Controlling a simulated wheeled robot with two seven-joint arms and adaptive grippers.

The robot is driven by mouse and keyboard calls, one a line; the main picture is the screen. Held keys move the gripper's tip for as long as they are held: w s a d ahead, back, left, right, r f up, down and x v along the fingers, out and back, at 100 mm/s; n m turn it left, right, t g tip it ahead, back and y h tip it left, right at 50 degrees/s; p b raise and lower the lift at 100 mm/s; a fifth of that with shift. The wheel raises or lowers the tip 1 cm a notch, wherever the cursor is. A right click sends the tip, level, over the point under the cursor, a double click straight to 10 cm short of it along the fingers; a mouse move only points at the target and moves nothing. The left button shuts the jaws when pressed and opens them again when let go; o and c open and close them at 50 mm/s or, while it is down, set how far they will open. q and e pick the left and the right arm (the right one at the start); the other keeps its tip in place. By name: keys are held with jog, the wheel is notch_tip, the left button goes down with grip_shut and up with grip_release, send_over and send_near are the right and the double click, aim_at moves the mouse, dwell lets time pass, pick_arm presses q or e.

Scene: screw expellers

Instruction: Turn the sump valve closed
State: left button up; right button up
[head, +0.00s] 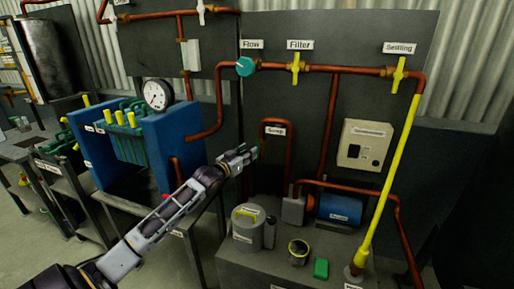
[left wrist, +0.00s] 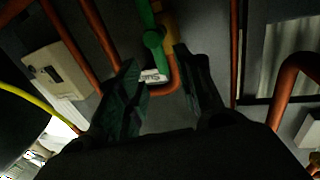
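The sump valve has a green handle (left wrist: 152,38) on a copper pipe, above a small white label (left wrist: 153,76) in the left wrist view. In the head view the sump label (head: 275,131) sits under a copper pipe loop (head: 275,121), and the valve is mostly hidden by my gripper. My left gripper (head: 246,155) is just left of that loop. In the left wrist view its two dark green fingers (left wrist: 156,58) are spread apart, with the handle beyond and between their tips. I see no contact. My right gripper is not in view.
Yellow-handled filter (head: 295,66) and settling (head: 399,74) valves and a teal flow knob (head: 245,66) sit along the upper pipe. A blue pump (head: 340,208), a grey canister (head: 248,228) and a green block (head: 321,268) are on the bench below. A pressure gauge (head: 157,95) stands left.

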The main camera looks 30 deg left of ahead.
pick_arm(q)
jog(key=w+b, duration=0.1)
jog(key=w, duration=0.5)
jog(key=shift+w, duration=0.3)
jog(key=shift+w+d, duration=0.1)
jog(key=shift+w, duration=0.15)
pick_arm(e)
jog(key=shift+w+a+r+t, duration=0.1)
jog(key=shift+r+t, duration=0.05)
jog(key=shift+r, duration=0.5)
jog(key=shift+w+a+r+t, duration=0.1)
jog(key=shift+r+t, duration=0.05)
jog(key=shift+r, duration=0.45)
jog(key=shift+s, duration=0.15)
pick_arm(q)
grip_shut()
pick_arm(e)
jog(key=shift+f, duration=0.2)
